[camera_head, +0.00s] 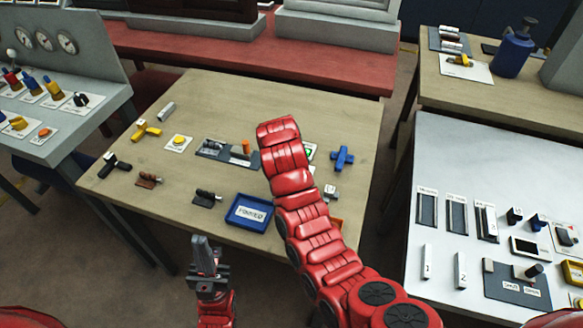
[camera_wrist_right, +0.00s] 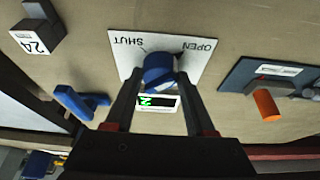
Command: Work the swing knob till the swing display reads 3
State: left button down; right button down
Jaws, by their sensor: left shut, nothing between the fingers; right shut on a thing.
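In the right wrist view, the blue swing knob (camera_wrist_right: 158,70) stands on a white plate (camera_wrist_right: 128,38) marked SHUT and OPEN, which appears upside down. My right gripper (camera_wrist_right: 160,82) is shut on this knob, with one finger on each side. The swing display (camera_wrist_right: 157,103) shows green characters between the fingers; it is partly covered and I cannot read it surely. In the head view, a green edge of the display (camera_head: 310,151) shows beside my red right arm, which hides the knob and right gripper. My left gripper (camera_head: 207,262) is shut and empty in front of the table.
A blue tray (camera_head: 232,220) lies at the table's front. Side benches (camera_head: 440,160) hold other controls.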

dwell(0.3)
jog(key=shift+c, duration=1.2)
grip_release()
jog(key=shift+r, duration=0.25)
jog(key=v, duration=0.3)
jog(key=p+v, duration=0.8)
jog(key=v, duration=0.6)
